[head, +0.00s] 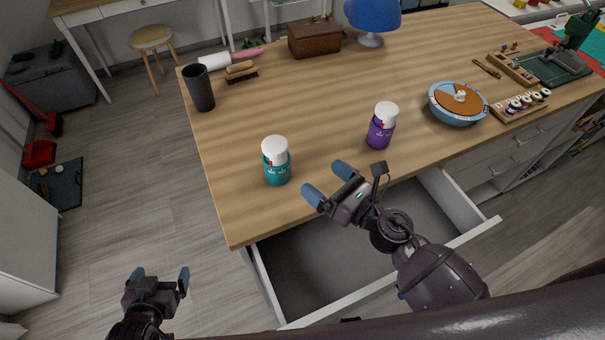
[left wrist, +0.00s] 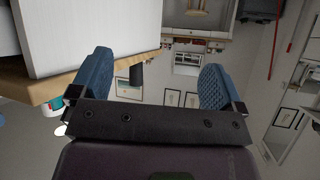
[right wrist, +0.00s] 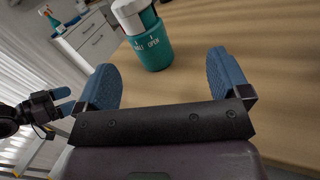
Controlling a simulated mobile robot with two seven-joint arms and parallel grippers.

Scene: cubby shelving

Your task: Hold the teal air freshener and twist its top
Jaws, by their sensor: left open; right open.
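The teal air freshener (head: 277,166) with a white top stands upright near the table's front-left corner. In the right wrist view it stands ahead of the fingers (right wrist: 152,45), apart from them. My right gripper (head: 327,185) is open and empty, to the right of the teal can, over the table's front edge. My left gripper (head: 159,277) is open and empty, low over the floor to the left of the table. In the left wrist view nothing lies between its fingers (left wrist: 155,82).
A purple can (head: 381,130) with a white top stands right of the teal one. An open, empty drawer (head: 330,264) juts out below the front edge. A dark cup (head: 199,89) and a blue round container (head: 458,106) stand farther off. The table between is mostly clear.

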